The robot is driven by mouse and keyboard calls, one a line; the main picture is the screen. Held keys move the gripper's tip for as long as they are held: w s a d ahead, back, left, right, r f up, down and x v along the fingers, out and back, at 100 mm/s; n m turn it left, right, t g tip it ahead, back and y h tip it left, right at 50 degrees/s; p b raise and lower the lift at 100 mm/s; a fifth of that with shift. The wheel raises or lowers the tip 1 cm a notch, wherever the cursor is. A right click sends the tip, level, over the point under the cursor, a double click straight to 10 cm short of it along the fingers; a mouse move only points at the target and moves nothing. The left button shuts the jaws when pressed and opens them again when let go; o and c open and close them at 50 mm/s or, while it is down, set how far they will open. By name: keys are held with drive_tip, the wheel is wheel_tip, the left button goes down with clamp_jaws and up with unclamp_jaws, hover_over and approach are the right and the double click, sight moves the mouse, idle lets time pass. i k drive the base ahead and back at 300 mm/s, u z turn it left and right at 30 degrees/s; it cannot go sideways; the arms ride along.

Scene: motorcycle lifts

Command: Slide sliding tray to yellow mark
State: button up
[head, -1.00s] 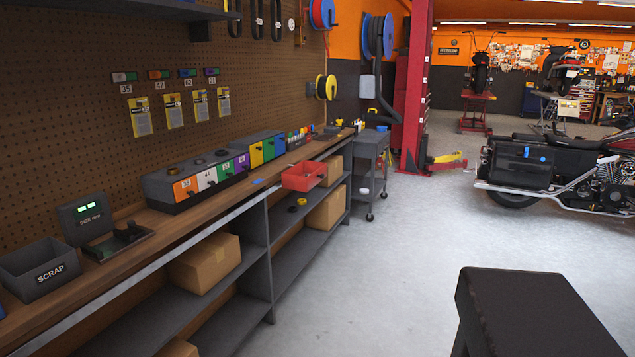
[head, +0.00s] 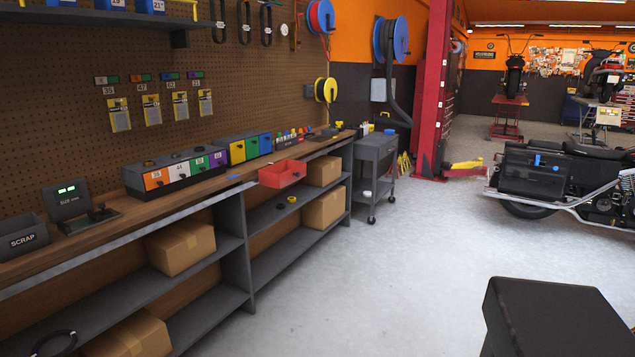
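A red open-topped tray (head: 283,174) sits at the front edge of the long workbench on the left and juts out over the aisle. It is the only tray-like piece I see along the bench front, and I take it for the sliding tray. A small blue patch (head: 234,177) lies on the bench top to its left. I cannot make out a yellow mark beside the tray at this distance. My gripper is not in view.
The workbench (head: 140,222) has lower shelves with cardboard boxes (head: 180,246). A grey cart (head: 375,155) stands past its far end. A dark padded block (head: 558,312) fills the lower right, and a motorcycle (head: 535,170) stands behind it. The floor between is clear.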

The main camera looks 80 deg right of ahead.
sight(286, 174)
drive_tip(key=u, duration=0.4)
drive_tip(key=k, duration=0.35)
drive_tip(key=z, duration=1.95)
drive_tip(key=i, duration=1.15)
drive_tip(key=z, duration=0.05)
